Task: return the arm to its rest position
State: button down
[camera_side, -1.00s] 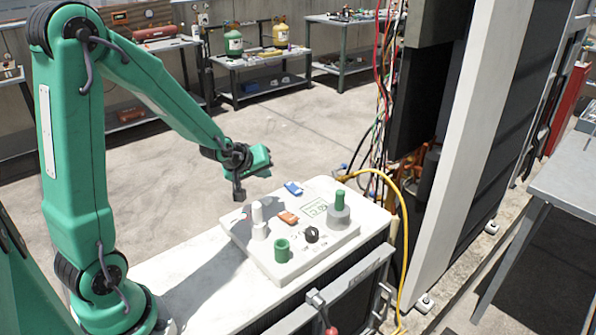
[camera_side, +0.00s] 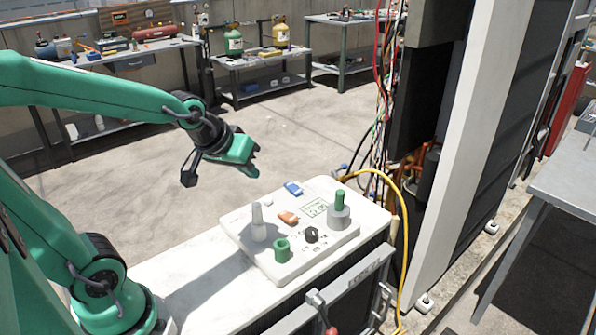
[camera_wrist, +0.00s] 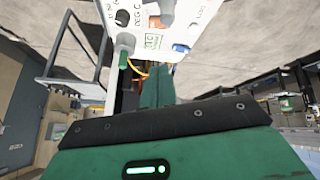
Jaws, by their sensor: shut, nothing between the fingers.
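My gripper (camera_side: 254,168) hangs in the air above and to the left of the white panel, clear of everything on it. Its fingers are shut with nothing between them; they also show pressed together in the wrist view (camera_wrist: 156,86). My forearm stretches in from the left edge, and my elbow is out of the side view.
A yellow hose (camera_side: 400,215) arches at right.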

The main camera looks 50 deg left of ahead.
jog(key=s+d+r+m, duration=0.1)
jog(key=s+d+m, duration=0.1)
jog(key=s, duration=0.3)
jog(key=s+d+r+m+g, duration=0.1)
jog(key=s+d+r+m, duration=0.1)
jog(key=s, duration=0.3)
jog(key=shift+m+h, duration=0.4)
